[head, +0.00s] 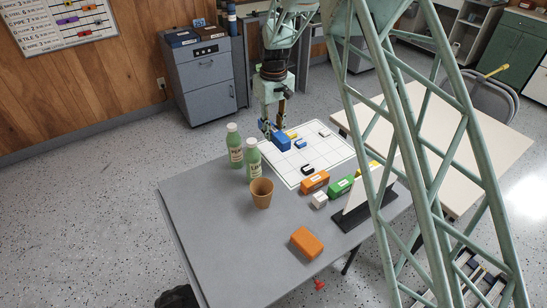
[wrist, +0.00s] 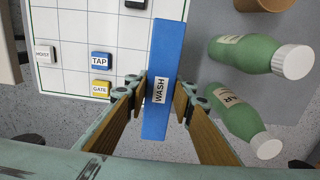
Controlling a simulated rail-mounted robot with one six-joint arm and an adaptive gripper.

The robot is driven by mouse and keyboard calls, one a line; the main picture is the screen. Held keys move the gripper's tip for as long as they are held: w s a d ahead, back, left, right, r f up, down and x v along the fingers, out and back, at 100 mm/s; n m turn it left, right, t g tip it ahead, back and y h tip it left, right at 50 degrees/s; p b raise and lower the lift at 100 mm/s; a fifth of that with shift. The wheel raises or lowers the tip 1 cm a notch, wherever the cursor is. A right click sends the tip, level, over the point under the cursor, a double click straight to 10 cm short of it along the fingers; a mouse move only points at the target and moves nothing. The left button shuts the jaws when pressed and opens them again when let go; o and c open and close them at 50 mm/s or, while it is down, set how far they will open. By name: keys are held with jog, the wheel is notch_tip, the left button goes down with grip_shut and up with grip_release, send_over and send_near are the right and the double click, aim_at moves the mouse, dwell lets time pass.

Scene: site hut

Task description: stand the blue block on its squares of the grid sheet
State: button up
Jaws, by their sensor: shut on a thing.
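The blue block (head: 283,142), labelled WASH, is held between the fingers of my gripper (head: 272,126). In the wrist view the blue block (wrist: 166,45) is a long bar gripped across its middle by both fingers (wrist: 160,98). The white grid sheet (head: 322,157) lies on the grey table, and the block is at its far left corner. In the wrist view the block overlaps the edge of the sheet (wrist: 75,20). Whether the block touches the sheet cannot be told. Small tiles on the sheet include a blue TAP tile (wrist: 101,60), a yellow GATE tile (wrist: 100,89) and a black one (head: 307,169).
Two green bottles (head: 235,146) (head: 253,160) stand close left of the block, and a brown cup (head: 262,193) is nearer. Orange (head: 314,182), green (head: 340,187) and white (head: 319,200) blocks lie by the sheet's near edge. An orange block (head: 307,242) lies nearer. The table's left front is clear.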

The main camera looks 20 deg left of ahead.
jog(key=shift+f, duration=0.15)
jog(key=b, duration=0.1)
send_over(274, 157)
jog(key=shift+a+f, duration=0.1)
jog(key=shift+f, duration=2.3)
jog(key=shift+f+b, duration=0.6)
jog(key=shift+f, duration=1.9)
jog(key=shift+f, duration=0.15)
jog(key=o, duration=0.9)
notch_tip(274, 157, up, 12)
jog(key=shift+p, duration=1.15)
jog(key=shift+r, duration=0.2)
